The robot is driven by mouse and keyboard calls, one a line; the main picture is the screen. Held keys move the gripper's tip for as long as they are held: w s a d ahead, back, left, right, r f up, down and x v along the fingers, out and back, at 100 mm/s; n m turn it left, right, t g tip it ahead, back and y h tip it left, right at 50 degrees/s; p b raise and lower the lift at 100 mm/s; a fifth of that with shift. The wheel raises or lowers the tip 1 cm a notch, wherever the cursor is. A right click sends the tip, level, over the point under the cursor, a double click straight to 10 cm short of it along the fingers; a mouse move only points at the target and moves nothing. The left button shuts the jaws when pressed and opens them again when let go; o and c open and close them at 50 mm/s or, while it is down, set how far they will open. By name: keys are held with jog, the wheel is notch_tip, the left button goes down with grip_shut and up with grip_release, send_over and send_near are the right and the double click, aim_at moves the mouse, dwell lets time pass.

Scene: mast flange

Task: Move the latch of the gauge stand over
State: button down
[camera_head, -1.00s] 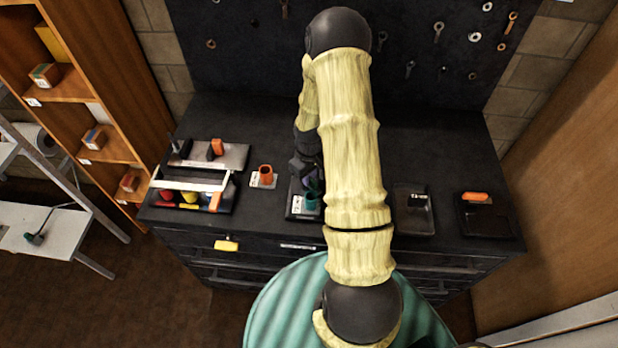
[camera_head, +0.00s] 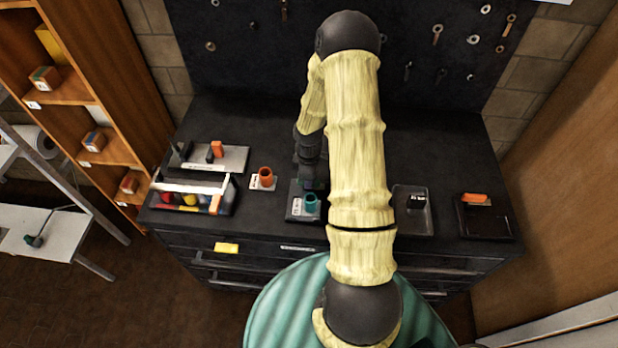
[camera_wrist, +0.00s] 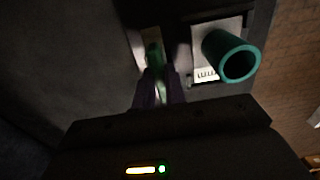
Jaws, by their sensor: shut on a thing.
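My gripper (camera_wrist: 158,88) is shut on a narrow green piece (camera_wrist: 155,56), seen between its dark fingers in the wrist view. The piece appears to be the latch. Beside it, to the right and apart from the fingers, is a teal open tube (camera_wrist: 232,58) on a white labelled plate. In the head view the teal tube (camera_head: 311,202) stands at the front of a small black base (camera_head: 294,212), apparently the gauge stand. My gripper (camera_head: 309,183) reaches down just behind the tube. The fingertips and the green piece are largely hidden there.
An orange tube (camera_head: 265,177) stands left of the black base. Farther left are a grey plate with an orange upright piece (camera_head: 216,150) and a tray (camera_head: 165,206) of coloured items. Two dark trays (camera_head: 412,222) (camera_head: 487,228) lie to the right. The bench behind is clear.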

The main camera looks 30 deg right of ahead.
dwell(0.4)
jog(key=c, duration=1.4)
grip_release()
jog(key=shift+c, duration=0.2)
notch_tip(320, 180, up, 17)
jog(key=b, duration=0.2)
jog(key=shift+r, duration=0.2)
